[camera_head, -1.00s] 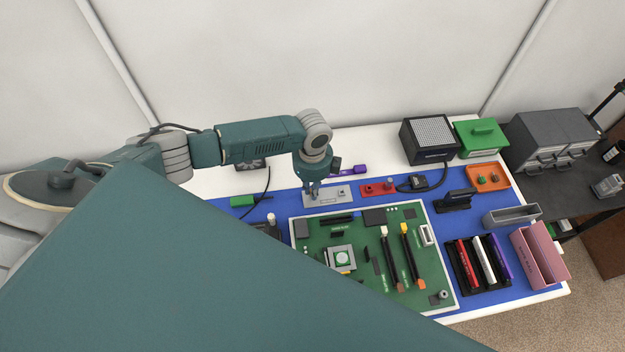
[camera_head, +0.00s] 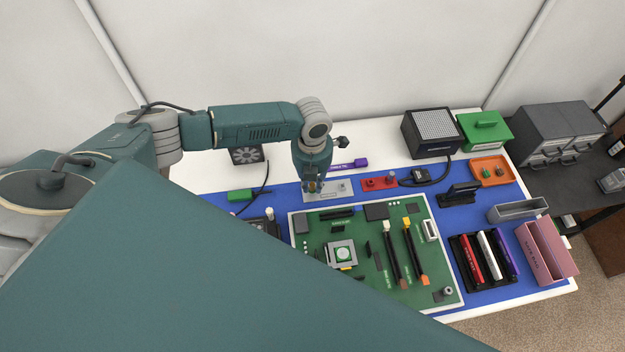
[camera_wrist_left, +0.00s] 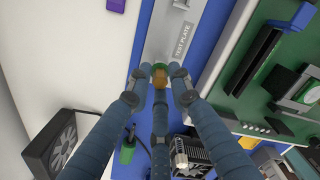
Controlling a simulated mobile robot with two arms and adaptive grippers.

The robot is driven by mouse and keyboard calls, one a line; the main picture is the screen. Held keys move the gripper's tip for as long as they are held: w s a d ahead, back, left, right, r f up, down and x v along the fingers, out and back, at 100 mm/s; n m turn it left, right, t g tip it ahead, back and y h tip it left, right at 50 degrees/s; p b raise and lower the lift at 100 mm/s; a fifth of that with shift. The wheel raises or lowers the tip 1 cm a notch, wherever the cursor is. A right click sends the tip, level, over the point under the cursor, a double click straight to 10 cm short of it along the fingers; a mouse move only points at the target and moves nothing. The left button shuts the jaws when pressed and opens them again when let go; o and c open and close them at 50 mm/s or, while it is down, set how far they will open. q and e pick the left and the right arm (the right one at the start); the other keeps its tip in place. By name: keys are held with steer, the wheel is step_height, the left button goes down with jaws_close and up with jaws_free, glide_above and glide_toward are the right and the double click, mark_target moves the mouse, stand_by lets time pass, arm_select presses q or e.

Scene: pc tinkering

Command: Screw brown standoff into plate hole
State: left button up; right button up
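The brown standoff (camera_wrist_left: 162,76) shows between the fingertips of my left gripper (camera_wrist_left: 161,72) in the left wrist view. The three fingers are closed in around it. It also shows as a small brown spot under the gripper (camera_head: 312,186) in the head view. The gripper points down over the left end of the grey test plate (camera_head: 328,197). The plate (camera_wrist_left: 170,38) carries the label TEST PLATE in the wrist view. The fingers hide the hole under the standoff, and I cannot tell whether the standoff sits in it. My right gripper is not in view.
A green motherboard (camera_head: 375,285) lies just in front of the plate. A red block (camera_head: 378,184) is to its right and a purple piece (camera_head: 361,162) behind it. A black fan (camera_head: 246,155) and a green piece (camera_head: 240,195) are to the left.

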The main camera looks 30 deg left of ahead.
mark_target(312, 184)
arm_select(q)
steer(key=shift+r, duration=0.15)
step_height(312, 184, up, 6)
steer(key=p, duration=0.5)
stand_by(0.3)
step_height(312, 184, up, 12)
stand_by(0.6)
